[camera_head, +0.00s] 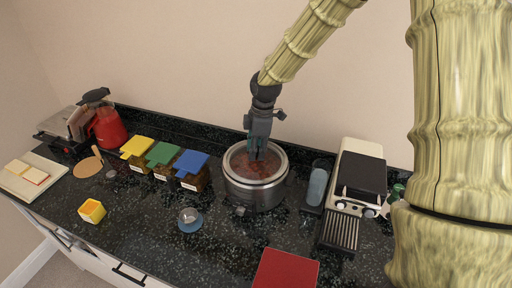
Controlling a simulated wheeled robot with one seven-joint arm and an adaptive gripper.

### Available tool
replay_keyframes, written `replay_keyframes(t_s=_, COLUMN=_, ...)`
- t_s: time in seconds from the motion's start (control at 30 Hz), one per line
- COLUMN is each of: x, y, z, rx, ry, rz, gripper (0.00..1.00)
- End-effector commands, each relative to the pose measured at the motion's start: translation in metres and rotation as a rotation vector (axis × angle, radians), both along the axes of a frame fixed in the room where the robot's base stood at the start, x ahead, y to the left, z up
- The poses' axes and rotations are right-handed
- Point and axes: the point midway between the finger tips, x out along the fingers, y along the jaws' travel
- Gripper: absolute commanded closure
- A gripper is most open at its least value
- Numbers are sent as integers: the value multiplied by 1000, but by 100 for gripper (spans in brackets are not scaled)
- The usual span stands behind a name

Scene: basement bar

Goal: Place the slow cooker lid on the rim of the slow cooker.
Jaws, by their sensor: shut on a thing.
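The slow cooker (256,193) stands on the dark counter, a round pot with a silver rim and reddish food showing inside. My gripper (257,156) points down over the middle of its opening, with its fingers shut. The slow cooker lid (268,166) seems to be a clear lid in the fingers, over the opening. Its outline is hard to make out against the rim and food. I cannot tell whether it touches the rim or hangs just above it. The fingertips and the lid's handle are too small to see clearly.
Yellow, green and blue-topped canisters (163,160) stand left of the cooker. A cream coffee machine (357,180) and a grey-blue container (317,187) are right. A red box (286,270) lies in front. The wall is close behind.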

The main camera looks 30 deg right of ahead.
Motion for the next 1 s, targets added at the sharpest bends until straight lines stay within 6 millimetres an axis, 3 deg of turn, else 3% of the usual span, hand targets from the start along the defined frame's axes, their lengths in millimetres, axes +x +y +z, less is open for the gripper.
replay_keyframes(t_s=0.23, x=0, y=0, z=-3, rx=0, ry=0, rz=0, gripper=100)
replay_keyframes(t_s=0.27, x=0, y=0, z=-3, rx=0, ry=0, rz=0, gripper=62)
replay_keyframes(t_s=0.37, x=0, y=0, z=-3, rx=0, ry=0, rz=0, gripper=44)
replay_keyframes(t_s=0.73, x=0, y=0, z=0, rx=0, ry=-1, rz=0, gripper=44)
replay_keyframes(t_s=1.0, x=0, y=-2, z=21, rx=0, ry=-4, rz=0, gripper=44)
